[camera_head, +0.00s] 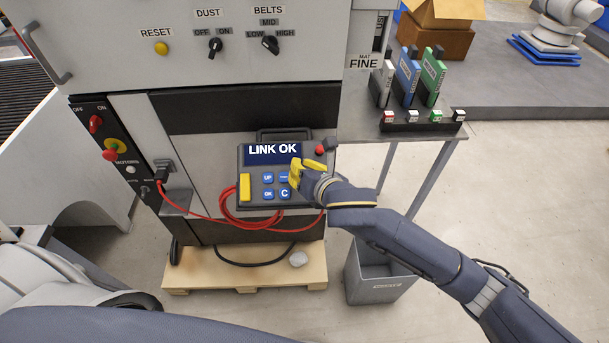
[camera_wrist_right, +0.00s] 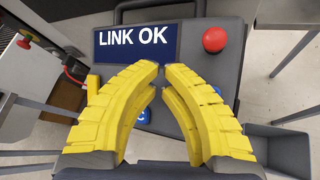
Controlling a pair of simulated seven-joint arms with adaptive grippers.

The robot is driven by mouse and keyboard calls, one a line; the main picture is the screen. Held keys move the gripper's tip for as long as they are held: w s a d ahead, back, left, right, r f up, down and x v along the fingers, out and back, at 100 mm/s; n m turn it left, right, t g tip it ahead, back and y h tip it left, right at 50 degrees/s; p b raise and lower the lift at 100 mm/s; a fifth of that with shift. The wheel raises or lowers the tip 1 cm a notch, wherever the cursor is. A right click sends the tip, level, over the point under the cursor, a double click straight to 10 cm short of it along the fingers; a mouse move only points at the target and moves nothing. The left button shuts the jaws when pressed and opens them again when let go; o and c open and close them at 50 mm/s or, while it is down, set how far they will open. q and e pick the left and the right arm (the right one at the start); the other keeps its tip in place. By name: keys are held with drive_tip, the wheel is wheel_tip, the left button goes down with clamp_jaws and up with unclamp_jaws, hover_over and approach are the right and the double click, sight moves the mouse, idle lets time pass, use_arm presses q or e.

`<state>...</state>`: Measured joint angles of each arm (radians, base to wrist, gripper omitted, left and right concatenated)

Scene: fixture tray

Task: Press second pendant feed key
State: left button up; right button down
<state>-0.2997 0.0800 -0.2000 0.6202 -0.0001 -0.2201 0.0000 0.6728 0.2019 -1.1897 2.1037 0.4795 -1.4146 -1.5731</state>
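The pendant (camera_head: 258,203) hangs on the front of the grey machine, its screen (camera_head: 273,153) reading "LINK OK". Below the screen are blue keys: UP (camera_head: 268,178), OK (camera_head: 268,194), C (camera_head: 285,194) and one with a label too small to read (camera_head: 284,177). I cannot make out a feed label; my fingers may hide keys. My right gripper (camera_head: 296,170), with yellow fingers, is over the right part of the keypad. In the right wrist view its fingertips (camera_wrist_right: 162,72) nearly meet below the screen (camera_wrist_right: 137,45), with nothing between them. Contact with a key cannot be told. My left gripper is not in view.
A red button (camera_wrist_right: 214,40) sits at the pendant's upper right. A red cable (camera_head: 201,216) loops around the pendant's lower left. A grey bin (camera_head: 374,286) stands below right. A side table (camera_head: 420,137) holds coloured boxes. A wooden pallet (camera_head: 240,279) is under the machine.

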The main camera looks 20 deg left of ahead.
drive_tip(key=shift+w+f, duration=0.25)
drive_tip(key=shift+f, duration=0.25)
idle(0.8)
drive_tip(key=shift+r, duration=0.1)
idle(0.3)
drive_tip(key=shift+s+r, duration=0.35)
drive_tip(key=shift+r, duration=0.25)
drive_tip(key=shift+s+d+r, duration=0.15)
drive_tip(key=shift+s+r, duration=0.25)
drive_tip(key=shift+r, duration=0.3)
drive_tip(key=shift+s+d+r, duration=0.2)
drive_tip(key=shift+s+r, duration=0.15)
drive_tip(key=shift+r, duration=0.4)
drive_tip(key=shift+s+d+r, duration=0.15)
drive_tip(key=shift+s+r, duration=0.25)
drive_tip(key=shift+r, duration=0.3)
